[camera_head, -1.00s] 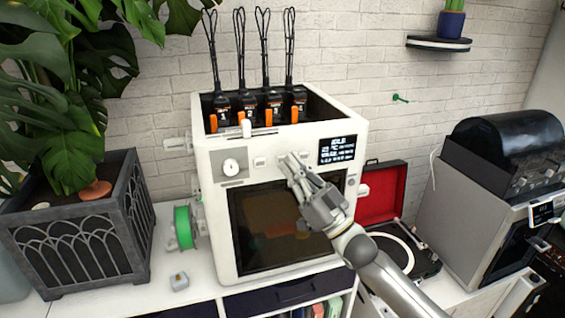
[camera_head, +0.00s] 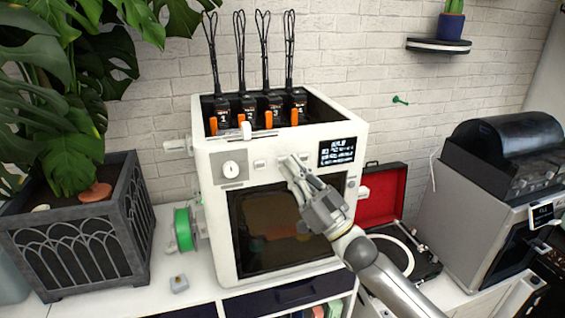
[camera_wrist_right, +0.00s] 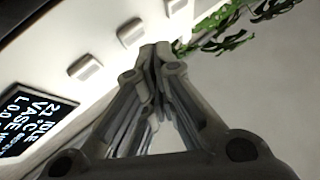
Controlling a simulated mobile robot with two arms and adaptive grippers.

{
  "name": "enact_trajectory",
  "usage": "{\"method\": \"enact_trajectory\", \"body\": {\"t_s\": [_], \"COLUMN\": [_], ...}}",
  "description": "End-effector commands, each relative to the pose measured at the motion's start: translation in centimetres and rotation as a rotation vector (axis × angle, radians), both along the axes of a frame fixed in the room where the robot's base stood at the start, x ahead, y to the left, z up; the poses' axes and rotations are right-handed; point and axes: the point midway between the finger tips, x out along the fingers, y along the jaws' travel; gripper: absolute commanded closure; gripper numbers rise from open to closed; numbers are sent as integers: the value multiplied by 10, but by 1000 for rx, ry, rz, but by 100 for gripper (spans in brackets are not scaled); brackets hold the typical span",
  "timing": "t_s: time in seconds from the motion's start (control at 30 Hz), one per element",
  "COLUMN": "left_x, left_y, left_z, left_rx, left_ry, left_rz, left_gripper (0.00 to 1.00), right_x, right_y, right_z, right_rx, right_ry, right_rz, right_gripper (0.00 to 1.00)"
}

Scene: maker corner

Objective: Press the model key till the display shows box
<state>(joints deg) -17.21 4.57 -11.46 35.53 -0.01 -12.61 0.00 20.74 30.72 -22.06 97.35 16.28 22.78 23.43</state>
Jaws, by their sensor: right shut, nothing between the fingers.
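The white printer-like machine (camera_head: 215,200) stands on the counter with its dark window facing me. Its black display (camera_head: 337,152) is lit; in the wrist view the display (camera_wrist_right: 32,122) is cut off, but one line seems to read VASE. Several pale keys sit on the front panel, with no readable labels: one key (camera_head: 260,163) is left of my fingers, and the wrist view shows another (camera_wrist_right: 87,68) near the display. My right gripper (camera_head: 288,163) is shut and empty, its tips at the panel by a key (camera_wrist_right: 131,33); contact cannot be told. My left gripper is out of view.
A knob (camera_head: 231,168) is on the panel's left. A green spool (camera_head: 184,229) hangs at the machine's left side. A large planter (camera_head: 80,235) is at left; an open red-lined record player (camera_head: 385,195) and a grey machine (camera_head: 465,220) are at right.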

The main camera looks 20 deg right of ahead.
Motion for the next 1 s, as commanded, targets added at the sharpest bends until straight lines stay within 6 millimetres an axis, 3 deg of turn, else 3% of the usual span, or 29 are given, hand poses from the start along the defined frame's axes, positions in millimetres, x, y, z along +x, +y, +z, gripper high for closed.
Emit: {"method": "enact_trajectory", "body": {"t_s": [1.0], "left_x": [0], "left_y": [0], "left_z": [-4], "left_rx": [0], "left_ry": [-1], "left_rz": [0], "left_gripper": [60], "right_x": [10], "right_y": [0], "right_z": [0], "right_rx": [0], "right_ry": [0], "right_rz": [0], "right_gripper": [100]}}
